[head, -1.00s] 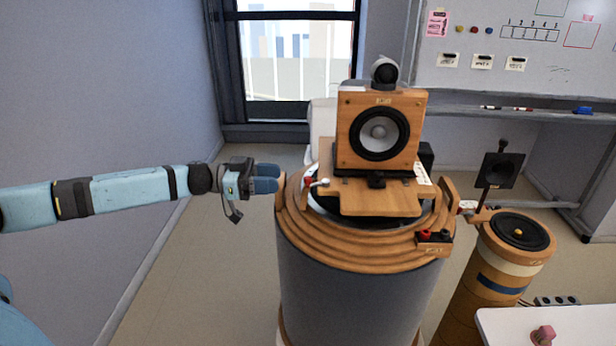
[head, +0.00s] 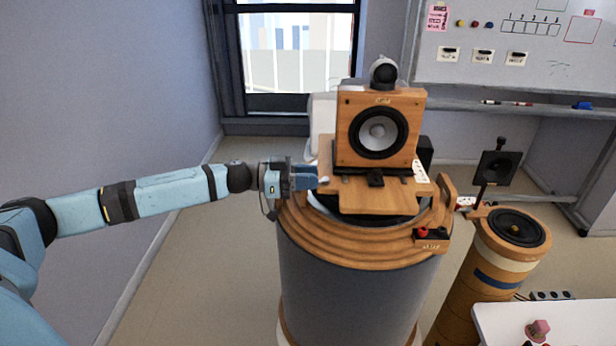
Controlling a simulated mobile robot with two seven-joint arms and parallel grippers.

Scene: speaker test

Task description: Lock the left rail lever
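The wooden speaker (head: 379,128) stands upright on a wooden sliding plate (head: 378,194) on top of the round drum stand. The left rail lever is at the plate's left edge; my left gripper (head: 306,178) is right at it and covers most of it. Only a small pale end of the lever (head: 323,181) shows beside the fingertips. I cannot tell whether the fingers touch the lever or are closed on it, nor the lever's exact angle. My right gripper is not in view.
A small box with red and black terminals (head: 431,235) sits on the stand's front right rim. A wooden handle (head: 446,190) rises at its right. A wooden column with a black driver (head: 515,228) and a white table (head: 570,325) stand to the right.

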